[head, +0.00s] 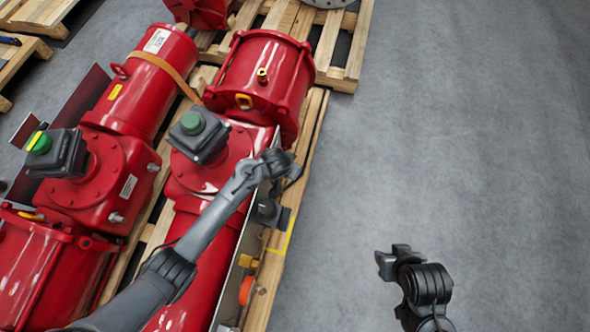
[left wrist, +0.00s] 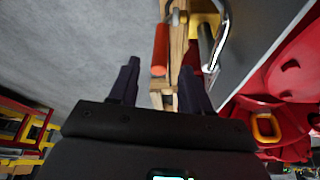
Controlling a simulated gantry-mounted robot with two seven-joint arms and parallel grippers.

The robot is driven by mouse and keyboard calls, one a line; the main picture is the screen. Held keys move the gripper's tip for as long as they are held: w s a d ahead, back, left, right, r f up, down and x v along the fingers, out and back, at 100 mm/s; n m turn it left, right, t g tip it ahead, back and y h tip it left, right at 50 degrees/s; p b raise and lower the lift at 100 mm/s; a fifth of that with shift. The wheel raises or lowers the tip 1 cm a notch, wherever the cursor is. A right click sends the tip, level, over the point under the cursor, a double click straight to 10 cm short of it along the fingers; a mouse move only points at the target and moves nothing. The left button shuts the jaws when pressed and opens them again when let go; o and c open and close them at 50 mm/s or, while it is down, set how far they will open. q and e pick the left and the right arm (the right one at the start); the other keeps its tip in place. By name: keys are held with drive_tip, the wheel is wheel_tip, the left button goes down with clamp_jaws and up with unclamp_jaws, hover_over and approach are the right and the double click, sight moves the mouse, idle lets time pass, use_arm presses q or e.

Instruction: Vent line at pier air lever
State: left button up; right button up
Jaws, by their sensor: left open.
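An orange lever handle (head: 246,290) sits at the side of the nearer red actuator (head: 200,270), close to the pallet edge. In the left wrist view the orange handle (left wrist: 160,48) lies just beyond the gap between my left fingers, apart from them. A yellow part (head: 248,261) is near the lever. My left gripper (head: 270,213) is above the pallet edge, up the picture from the lever. Its two fingers (left wrist: 158,78) are spread with nothing between them. My right gripper (head: 392,260) hangs over bare floor to the right, and its jaws cannot be made out.
Another red actuator (head: 105,185) with a green-topped box (head: 45,145) lies at the left. Wooden pallets (head: 345,50) carry the actuators. A grey metal side plate (left wrist: 255,40) stands beside the lever in the wrist view. The grey floor (head: 470,130) at the right is clear.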

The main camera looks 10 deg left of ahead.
use_arm(q)
drive_tip(key=b+x, duration=0.4)
drive_tip(key=x, duration=0.4)
drive_tip(key=shift+f+b, duration=0.1)
drive_tip(key=shift+b, duration=0.2)
clamp_jaws()
